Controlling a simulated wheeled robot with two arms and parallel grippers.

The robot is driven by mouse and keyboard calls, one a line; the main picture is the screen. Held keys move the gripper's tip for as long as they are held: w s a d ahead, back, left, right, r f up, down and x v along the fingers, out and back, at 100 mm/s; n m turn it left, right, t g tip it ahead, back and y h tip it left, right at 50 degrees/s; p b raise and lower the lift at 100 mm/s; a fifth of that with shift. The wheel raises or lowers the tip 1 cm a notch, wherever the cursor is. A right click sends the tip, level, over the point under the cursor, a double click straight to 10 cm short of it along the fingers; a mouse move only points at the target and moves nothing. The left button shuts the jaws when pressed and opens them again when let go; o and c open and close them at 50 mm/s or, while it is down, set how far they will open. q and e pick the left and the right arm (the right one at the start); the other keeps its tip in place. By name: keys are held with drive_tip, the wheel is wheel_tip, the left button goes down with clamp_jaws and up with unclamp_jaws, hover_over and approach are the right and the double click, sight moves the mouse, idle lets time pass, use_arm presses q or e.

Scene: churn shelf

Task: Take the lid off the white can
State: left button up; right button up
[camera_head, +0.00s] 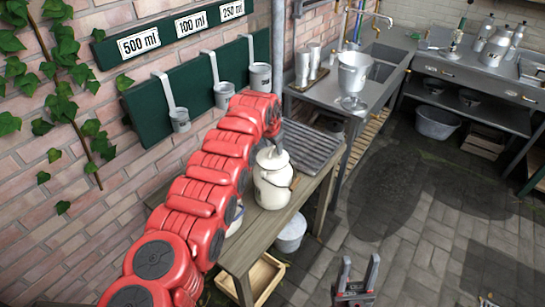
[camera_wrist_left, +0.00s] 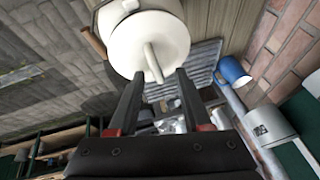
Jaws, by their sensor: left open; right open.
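The white can (camera_head: 272,187) stands upright on the wooden bench with its lid (camera_head: 272,158) on. In the left wrist view the round lid (camera_wrist_left: 148,42) and its bar handle (camera_wrist_left: 153,62) show close up, in front of the fingers. My left gripper (camera_head: 277,140) is just above the lid, partly hidden by my red arm. The wrist view shows the left gripper (camera_wrist_left: 160,75) open, its fingers on either side of the handle's near end; contact cannot be told. My right gripper (camera_head: 357,270) is open and empty above the paved floor, apart from the bench.
The wooden bench (camera_head: 247,243) has a ribbed metal drainer (camera_head: 312,147) behind the can. Several measuring ladles, one of them (camera_head: 259,77), hang on the green wall board. A metal bucket (camera_head: 291,236) and a wooden crate (camera_head: 262,277) sit low by the bench. The paved floor at right is open.

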use_arm(q)
clamp_jaws()
idle(1.4)
